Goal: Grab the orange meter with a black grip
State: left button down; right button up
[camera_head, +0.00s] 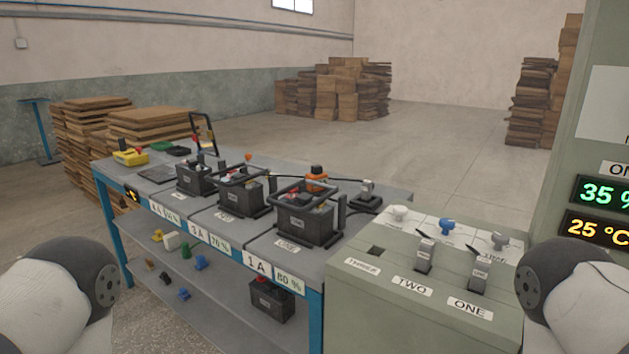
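An orange device with a black top (316,180), likely the orange meter, stands on the workbench behind the nearest black battery (308,226). Its lower part is partly hidden by that battery and its handle frame. It is too small to tell its grip clearly. A smaller orange knob (249,157) shows farther back, behind the middle battery. My white and black arm links show at the lower left and lower right edges. Neither gripper is in view.
The blue-framed workbench (275,248) carries several batteries and a yellow tool (130,157). Its lower shelf holds small coloured parts and another black battery (272,299). A grey-green console (366,307) with levers stands at right. Pallet stacks (335,88) stand behind; open floor lies between.

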aim_at(316, 174)
jog(key=i+j+z, duration=0.1)
jog(key=z, duration=0.3)
jog(key=i+j+z, duration=0.2)
jog(key=z, duration=0.25)
jog(key=i+j+z, duration=0.15)
jog(key=z, duration=0.25)
jog(key=i+j+z, duration=0.1)
jog(key=j+z, duration=0.3)
jog(key=l, duration=0.1)
